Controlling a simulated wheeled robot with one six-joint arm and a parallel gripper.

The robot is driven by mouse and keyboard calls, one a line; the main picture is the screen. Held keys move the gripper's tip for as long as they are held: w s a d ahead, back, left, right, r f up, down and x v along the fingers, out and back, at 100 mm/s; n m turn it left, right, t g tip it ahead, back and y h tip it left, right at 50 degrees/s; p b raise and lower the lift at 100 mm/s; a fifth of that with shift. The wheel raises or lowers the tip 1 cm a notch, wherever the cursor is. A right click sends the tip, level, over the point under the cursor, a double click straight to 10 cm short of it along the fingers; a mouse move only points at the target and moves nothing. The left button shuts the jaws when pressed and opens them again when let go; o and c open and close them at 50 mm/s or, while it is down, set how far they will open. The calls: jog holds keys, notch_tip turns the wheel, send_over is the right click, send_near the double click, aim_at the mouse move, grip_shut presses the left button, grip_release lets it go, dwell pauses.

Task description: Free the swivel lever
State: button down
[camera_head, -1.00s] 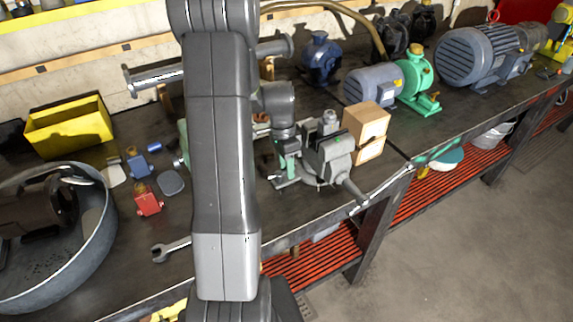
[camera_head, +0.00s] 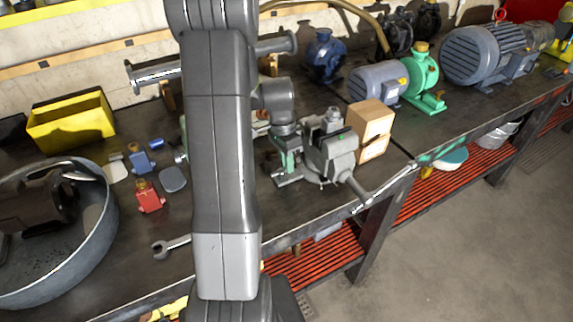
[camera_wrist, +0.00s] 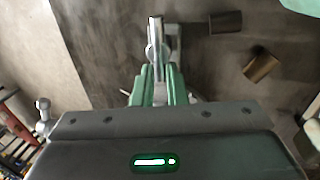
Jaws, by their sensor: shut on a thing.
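A grey bench vise (camera_head: 332,152) stands near the front edge of the dark workbench, with its long handle pointing to the front right. My gripper (camera_head: 289,162) is low at the left side of the vise, partly hidden behind my own arm. In the wrist view its green fingers (camera_wrist: 160,88) are shut on a pale metal lever (camera_wrist: 155,42), which stands out beyond the fingertips. I take this to be the swivel lever; its base is hidden in the head view.
Wooden blocks (camera_head: 370,120) stand right behind the vise. A blue motor (camera_head: 376,86) and a green pump (camera_head: 421,72) are further right. A red part (camera_head: 148,197), a wrench (camera_head: 170,246), a yellow bin (camera_head: 70,122) and a large round pan (camera_head: 95,245) lie left.

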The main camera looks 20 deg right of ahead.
jog(key=shift+s+a+f, duration=0.1)
jog(key=shift+s, duration=0.15)
jog(key=c, duration=1.5)
grip_release()
jog(key=shift+s, duration=0.15)
jog(key=shift+w+a, duration=0.1)
jog(key=shift+w, duration=0.1)
jog(key=r, duration=0.4)
jog(key=w+r+b, duration=0.1)
jog(key=r, duration=0.4)
jog(key=w+a+r, duration=0.1)
jog(key=r, duration=0.3)
jog(key=shift+w+r, duration=0.1)
jog(key=shift+r, duration=0.25)
jog(key=f, duration=0.4)
jog(key=s+f, duration=0.1)
jog(key=f, duration=0.3)
jog(key=s+d+f+p, duration=0.1)
jog(key=f, duration=0.4)
jog(key=shift+s+d, duration=0.1)
jog(key=shift+s+f+m+p, duration=0.1)
jog(key=shift+f+m+p, duration=0.1)
jog(key=shift+m+p, duration=0.25)
